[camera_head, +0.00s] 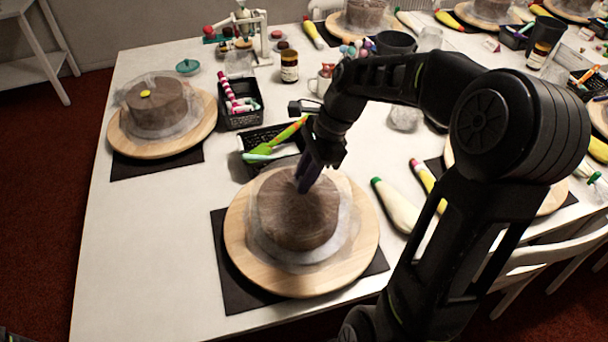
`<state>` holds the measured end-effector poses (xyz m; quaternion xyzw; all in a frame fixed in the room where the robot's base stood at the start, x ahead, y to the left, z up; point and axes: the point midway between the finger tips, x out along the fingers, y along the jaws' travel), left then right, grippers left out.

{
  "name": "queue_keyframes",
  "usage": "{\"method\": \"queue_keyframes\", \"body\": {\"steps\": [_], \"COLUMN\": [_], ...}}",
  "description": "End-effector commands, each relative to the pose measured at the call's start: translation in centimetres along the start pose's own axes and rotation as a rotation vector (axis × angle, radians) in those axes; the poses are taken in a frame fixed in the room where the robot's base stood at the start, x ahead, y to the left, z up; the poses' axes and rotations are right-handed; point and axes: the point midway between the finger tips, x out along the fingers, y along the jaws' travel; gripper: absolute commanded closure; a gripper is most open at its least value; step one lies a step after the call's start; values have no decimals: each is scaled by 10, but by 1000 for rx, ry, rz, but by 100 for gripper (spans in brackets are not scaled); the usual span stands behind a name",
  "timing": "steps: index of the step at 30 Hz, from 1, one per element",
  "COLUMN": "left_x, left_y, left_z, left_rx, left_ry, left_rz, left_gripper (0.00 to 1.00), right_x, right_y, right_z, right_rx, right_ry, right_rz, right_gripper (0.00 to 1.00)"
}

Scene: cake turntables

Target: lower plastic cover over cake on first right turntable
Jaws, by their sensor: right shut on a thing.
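A brown round cake (298,208) sits on a round wooden turntable (245,262) at the near middle of the table. A clear plastic cover (345,222) lies over and around the cake, its pale skirt spreading on the turntable. My right gripper (305,184) reaches in from the upper right and points down at the top of the cake. Its dark fingers are shut on the plastic cover at the cake's top. The exact grip on the thin film is hard to see. My left gripper is not in view.
A second covered cake (155,103) with a yellow knob stands on a turntable at the left. Black baskets (240,103) of tools, a brown jar (289,66) and piping bags (396,205) crowd the table behind and right. The table's front left is clear.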

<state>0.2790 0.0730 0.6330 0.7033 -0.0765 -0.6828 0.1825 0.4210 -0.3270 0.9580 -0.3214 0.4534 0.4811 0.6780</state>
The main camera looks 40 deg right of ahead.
Motion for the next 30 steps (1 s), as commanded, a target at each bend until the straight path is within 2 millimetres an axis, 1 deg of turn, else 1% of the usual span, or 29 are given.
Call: {"method": "queue_keyframes", "body": {"steps": [7, 8, 17, 25, 30], "left_x": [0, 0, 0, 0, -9], "left_y": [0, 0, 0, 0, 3], "left_z": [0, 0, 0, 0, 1], "left_rx": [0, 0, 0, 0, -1], "left_ry": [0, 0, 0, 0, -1], "left_rz": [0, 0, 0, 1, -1], "left_gripper": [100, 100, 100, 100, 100], "right_x": [0, 0, 0, 0, -10], "right_y": [0, 0, 0, 0, 0], "right_z": [0, 0, 0, 0, 4], "right_rx": [0, 0, 0, 0, 0], "right_ry": [0, 0, 0, 0, 0], "right_rz": [0, 0, 1, 1, 0], "right_gripper": [100, 78, 54, 53, 53]}}
